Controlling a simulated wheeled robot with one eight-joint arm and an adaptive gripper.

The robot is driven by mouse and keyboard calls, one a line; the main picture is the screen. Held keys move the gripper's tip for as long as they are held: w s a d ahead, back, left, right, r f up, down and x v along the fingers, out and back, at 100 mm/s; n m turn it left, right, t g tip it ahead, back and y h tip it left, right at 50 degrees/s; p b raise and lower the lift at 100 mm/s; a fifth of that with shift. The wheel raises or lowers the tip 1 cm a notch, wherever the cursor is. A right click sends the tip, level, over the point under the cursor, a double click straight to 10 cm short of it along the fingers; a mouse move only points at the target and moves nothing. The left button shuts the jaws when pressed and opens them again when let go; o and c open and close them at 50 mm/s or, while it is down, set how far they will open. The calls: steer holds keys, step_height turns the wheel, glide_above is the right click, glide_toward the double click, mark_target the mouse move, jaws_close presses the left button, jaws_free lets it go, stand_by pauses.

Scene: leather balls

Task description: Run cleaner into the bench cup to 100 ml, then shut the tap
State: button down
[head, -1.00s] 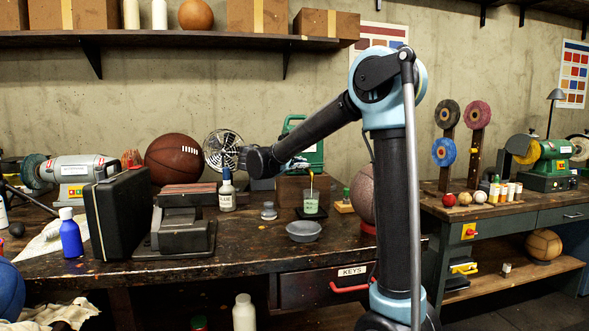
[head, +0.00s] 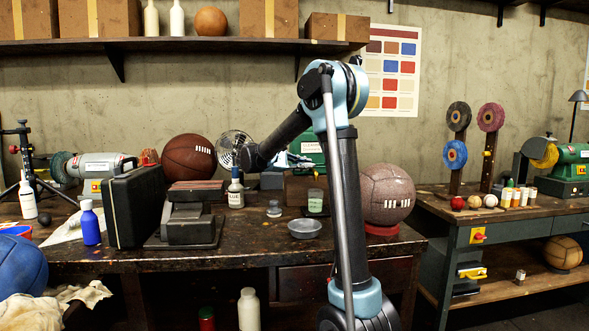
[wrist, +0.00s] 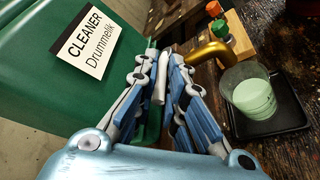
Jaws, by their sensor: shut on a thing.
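The green cleaner container (wrist: 60,110) has a white label reading CLEANER; in the head view it (head: 312,150) stands at the back of the bench, partly behind my arm. A brass spout (wrist: 208,52) points over the clear bench cup (wrist: 250,90), which holds pale green liquid. The cup also shows in the head view (head: 315,201). I cannot read its level against any mark, and no stream is clear. My gripper (wrist: 161,70) is shut on a pale tap lever (wrist: 160,88) beside the container; its fingers hide part of it.
The cup stands on a black tray (wrist: 283,118). On the bench, a grey bowl (head: 304,229), a small jar (head: 274,209) and a glue bottle (head: 235,190) stand left of and before it. A pale ball (head: 386,194) on a red ring is to the right.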

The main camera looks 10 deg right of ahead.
steer(key=c, duration=2)
jaws_free()
steer(key=shift+w+a, duration=0.1)
steer(key=shift+a, duration=0.05)
steer(key=shift+o, duration=0.2)
steer(key=v, duration=1.1)
steer(key=shift+a, duration=0.35)
steer(key=shift+r, duration=0.1)
